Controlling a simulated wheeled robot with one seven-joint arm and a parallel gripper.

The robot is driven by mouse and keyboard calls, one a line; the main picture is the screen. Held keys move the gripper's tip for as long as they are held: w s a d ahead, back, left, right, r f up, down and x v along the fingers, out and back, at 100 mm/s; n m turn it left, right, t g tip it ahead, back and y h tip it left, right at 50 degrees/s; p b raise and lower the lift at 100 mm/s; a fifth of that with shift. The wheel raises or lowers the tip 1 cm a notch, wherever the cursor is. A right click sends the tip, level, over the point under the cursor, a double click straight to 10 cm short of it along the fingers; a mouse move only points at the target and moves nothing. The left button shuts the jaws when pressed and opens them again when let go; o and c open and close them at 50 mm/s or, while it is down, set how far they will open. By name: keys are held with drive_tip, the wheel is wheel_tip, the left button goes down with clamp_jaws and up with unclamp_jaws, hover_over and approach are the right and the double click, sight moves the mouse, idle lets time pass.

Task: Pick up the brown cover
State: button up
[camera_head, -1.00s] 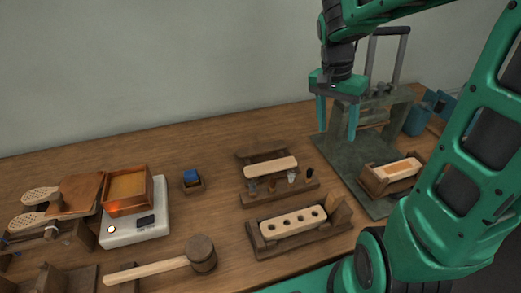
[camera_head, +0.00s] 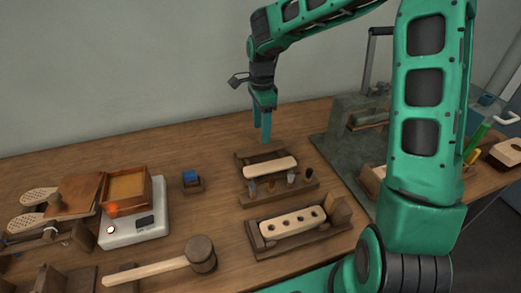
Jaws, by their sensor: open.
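A brown flat panel (camera_head: 76,193) leans at the left, beside a wooden box with a yellowish filling (camera_head: 127,188) on a white scale. A pale tan, rounded wooden slab (camera_head: 270,168) lies on a dark wooden rack (camera_head: 248,201) near the middle. I cannot tell for certain which of these two is the brown cover. My gripper (camera_head: 263,130) is open and empty. It points down with green fingers, above and behind the slab, apart from it. The two fingers nearly overlap in this view.
A pale block with holes (camera_head: 292,222) sits in a dark wooden holder in front of the rack. A mallet (camera_head: 168,266) lies at the front. A blue item (camera_head: 190,177) stands in a small wooden holder. A metal press (camera_head: 352,130) stands behind my arm at the right.

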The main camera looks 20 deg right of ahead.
sight(261, 148)
drive_tip(key=shift+s+a+f, duration=0.1)
drive_tip(key=shift+s+f, duration=0.05)
drive_tip(key=shift+f, duration=1.4)
drive_tip(key=shift+s+a+f, duration=0.1)
drive_tip(key=shift+f, duration=1.45)
drive_tip(key=c, duration=1.1)
